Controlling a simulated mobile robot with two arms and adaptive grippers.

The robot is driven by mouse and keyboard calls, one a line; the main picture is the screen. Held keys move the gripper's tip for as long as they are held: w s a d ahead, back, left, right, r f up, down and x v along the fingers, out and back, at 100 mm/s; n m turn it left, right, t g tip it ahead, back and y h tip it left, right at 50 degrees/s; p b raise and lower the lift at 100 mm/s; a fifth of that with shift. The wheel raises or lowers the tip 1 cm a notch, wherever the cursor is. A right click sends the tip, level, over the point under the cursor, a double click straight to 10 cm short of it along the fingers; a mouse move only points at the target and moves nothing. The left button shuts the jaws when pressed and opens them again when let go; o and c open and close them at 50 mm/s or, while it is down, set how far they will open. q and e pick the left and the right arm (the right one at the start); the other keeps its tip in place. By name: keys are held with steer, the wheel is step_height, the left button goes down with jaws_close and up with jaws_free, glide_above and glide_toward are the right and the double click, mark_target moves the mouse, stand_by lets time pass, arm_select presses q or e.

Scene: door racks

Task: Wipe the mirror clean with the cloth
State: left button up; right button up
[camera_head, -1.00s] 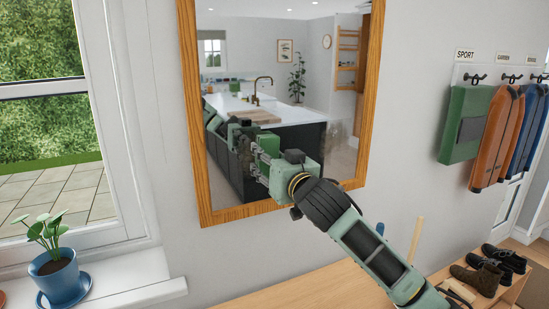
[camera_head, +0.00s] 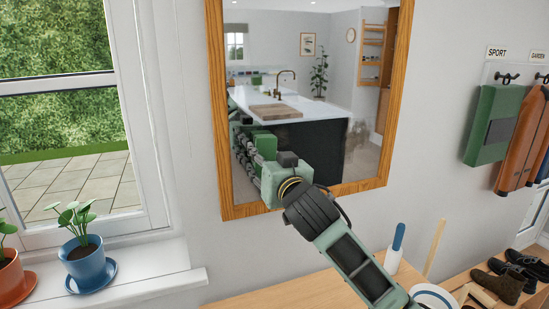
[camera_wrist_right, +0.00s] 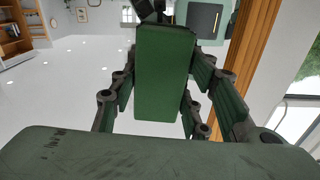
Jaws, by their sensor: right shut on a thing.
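The mirror (camera_head: 300,165) hangs on the wall in a wooden frame and reflects a kitchen. A faint greyish smudge (camera_head: 362,135) shows on its lower right part. My right gripper (camera_head: 256,160) is at the mirror's lower left part, close to the glass; its reflection overlaps it, so contact is hard to tell. My left gripper is not in view.
A windowsill with a blue potted plant (camera_head: 82,258) and an orange pot (camera_head: 12,278) is at the left. Below is a wooden bench (camera_head: 275,292) with a blue-handled white thing (camera_head: 397,248) and shoes (camera_head: 500,285). A green bag (camera_head: 492,125) hangs on hooks at the right.

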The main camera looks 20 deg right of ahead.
mark_target(300, 141)
steer(key=shift+r+p, duration=1.1)
steer(key=shift+r, duration=0.2)
steer(key=shift+w+d+f+p, duration=0.15)
steer(key=shift+d+p, duration=0.2)
steer(key=shift+d, duration=1.6)
steer(key=shift+d+p, duration=0.65)
steer(key=shift+d, duration=2.8)
steer(key=shift+a, duration=0.1)
steer(key=shift+s, duration=3)
